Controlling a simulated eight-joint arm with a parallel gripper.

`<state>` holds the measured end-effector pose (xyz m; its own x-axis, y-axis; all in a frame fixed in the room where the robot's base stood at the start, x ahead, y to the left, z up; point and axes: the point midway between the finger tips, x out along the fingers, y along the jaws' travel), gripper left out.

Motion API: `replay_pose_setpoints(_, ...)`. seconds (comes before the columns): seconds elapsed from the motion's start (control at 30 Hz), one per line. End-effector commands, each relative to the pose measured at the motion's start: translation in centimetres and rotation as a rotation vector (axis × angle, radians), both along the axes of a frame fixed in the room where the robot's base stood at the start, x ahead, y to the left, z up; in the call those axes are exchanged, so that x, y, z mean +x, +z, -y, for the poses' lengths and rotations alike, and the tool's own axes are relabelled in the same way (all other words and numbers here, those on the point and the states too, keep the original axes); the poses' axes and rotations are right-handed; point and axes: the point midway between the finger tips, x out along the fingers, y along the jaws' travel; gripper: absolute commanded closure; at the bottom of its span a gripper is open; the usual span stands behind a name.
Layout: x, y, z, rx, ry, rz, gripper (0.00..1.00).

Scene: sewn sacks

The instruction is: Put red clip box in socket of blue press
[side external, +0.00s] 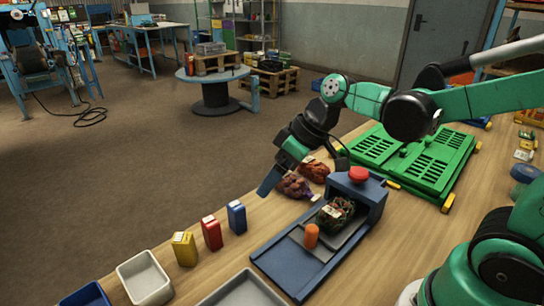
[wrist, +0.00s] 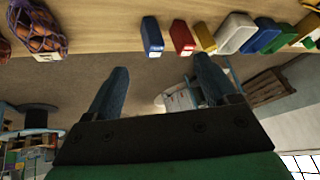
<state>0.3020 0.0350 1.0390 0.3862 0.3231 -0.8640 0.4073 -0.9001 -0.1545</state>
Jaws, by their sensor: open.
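The red clip box (side external: 211,233) stands upright on the wooden table, between a yellow box (side external: 185,249) and a blue box (side external: 237,217). It also shows in the wrist view (wrist: 182,38), beyond my fingertips. The blue press (side external: 369,197) has a red knob (side external: 358,174) on top. A netted sack (side external: 335,214) and an orange cylinder (side external: 311,236) are on its bed; I cannot make out the socket clearly. My gripper (side external: 270,179) is open and empty, raised left of the press, apart from the red clip box. Both blue fingers (wrist: 160,84) show in the wrist view.
A pale bin (side external: 145,279), a blue bin (side external: 84,296) and a grey tray (side external: 243,291) are along the front. A green slatted crate (side external: 412,160) lies at the right.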

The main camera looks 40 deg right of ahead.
Motion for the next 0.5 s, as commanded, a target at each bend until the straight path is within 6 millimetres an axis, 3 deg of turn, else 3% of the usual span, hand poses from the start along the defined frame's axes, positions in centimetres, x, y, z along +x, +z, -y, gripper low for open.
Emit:
replay_pose_setpoints(0.3, 5.3, -2.8, -2.7, 0.253, 0.528, 0.123, 0.21)
replay_pose_setpoints(0.5, 6.8, -5.3, -3.3, 0.407, 0.817, 0.342, 0.21)
